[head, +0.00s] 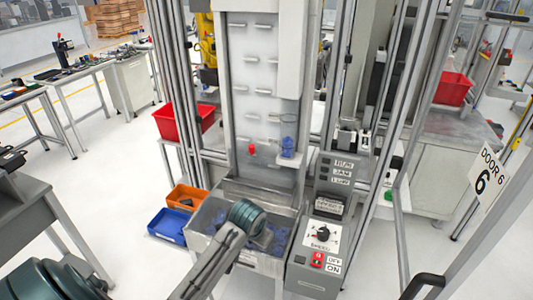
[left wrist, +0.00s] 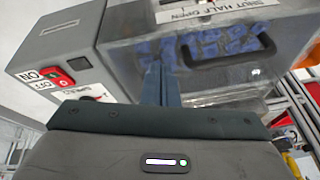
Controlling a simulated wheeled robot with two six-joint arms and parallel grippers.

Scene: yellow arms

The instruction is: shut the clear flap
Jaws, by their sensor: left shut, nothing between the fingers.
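The clear flap (left wrist: 205,75) shows in the left wrist view as a see-through panel with a dark handle (left wrist: 262,50) and a label strip along its far edge. Blue parts (left wrist: 205,42) show through it. In the head view the grey bin (head: 205,213) holds blue parts, and my left wrist covers part of its front. I cannot tell how far the flap stands open. My left gripper (left wrist: 158,72) is shut and empty; its fingertips appear in front of the flap, left of the handle. Contact is unclear. My right gripper is not in view.
A grey control box (head: 318,240) with a knob and a red switch stands right of the bin. Orange (head: 188,197) and blue (head: 168,224) trays lie left of it. Metal posts and an open door frame with a "DOOR 6" sign (head: 487,180) stand at the right.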

